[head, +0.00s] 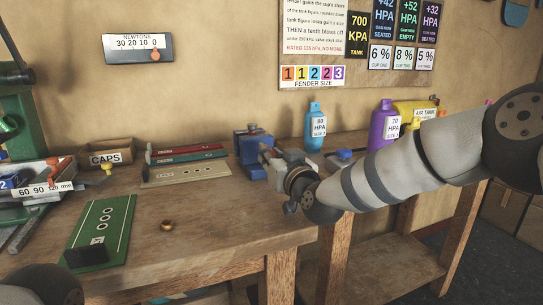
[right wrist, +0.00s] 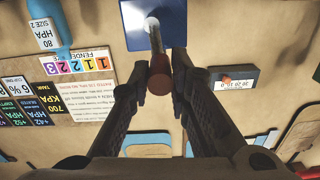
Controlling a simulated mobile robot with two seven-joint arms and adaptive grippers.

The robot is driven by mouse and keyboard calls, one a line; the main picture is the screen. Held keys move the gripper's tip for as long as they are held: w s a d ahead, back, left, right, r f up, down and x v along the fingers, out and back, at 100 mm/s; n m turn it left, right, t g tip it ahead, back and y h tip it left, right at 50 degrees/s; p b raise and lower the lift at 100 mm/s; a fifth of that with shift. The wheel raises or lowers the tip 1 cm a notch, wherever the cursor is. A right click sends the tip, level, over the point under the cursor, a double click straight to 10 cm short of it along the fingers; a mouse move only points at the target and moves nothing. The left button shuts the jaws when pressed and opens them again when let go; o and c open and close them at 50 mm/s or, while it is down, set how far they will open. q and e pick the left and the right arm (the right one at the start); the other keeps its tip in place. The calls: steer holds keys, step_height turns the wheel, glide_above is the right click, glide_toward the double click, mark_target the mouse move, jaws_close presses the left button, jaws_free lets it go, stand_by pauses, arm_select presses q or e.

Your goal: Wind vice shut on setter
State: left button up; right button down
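A blue vice (head: 254,140) stands near the right end of the wooden bench in the head view; a blue part of it (right wrist: 135,30) shows at the top of the right wrist view. My right gripper (right wrist: 160,85) is at its front. A red-brown handle end (right wrist: 159,76) on a pale metal bar (right wrist: 153,38) lies between its fingers, which appear closed on it. In the head view my right gripper (head: 284,160) partly hides the vice's front. I cannot make out a setter in the jaws. My left gripper is not in view.
A green board (head: 112,213) with a black block (head: 86,256) lies front left. A small brass cup (head: 167,225) sits mid-bench. A pale ruled board (head: 190,174) lies left of the vice. Blue (head: 314,118) and purple (head: 381,128) bottles stand behind. The front middle bench is clear.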

steer(key=shift+d+r+m, duration=0.1)
steer(key=shift+d+m, duration=0.05)
steer(key=shift+m, duration=0.15)
steer(key=c, duration=1.5)
jaws_free()
steer(key=v, duration=1.2)
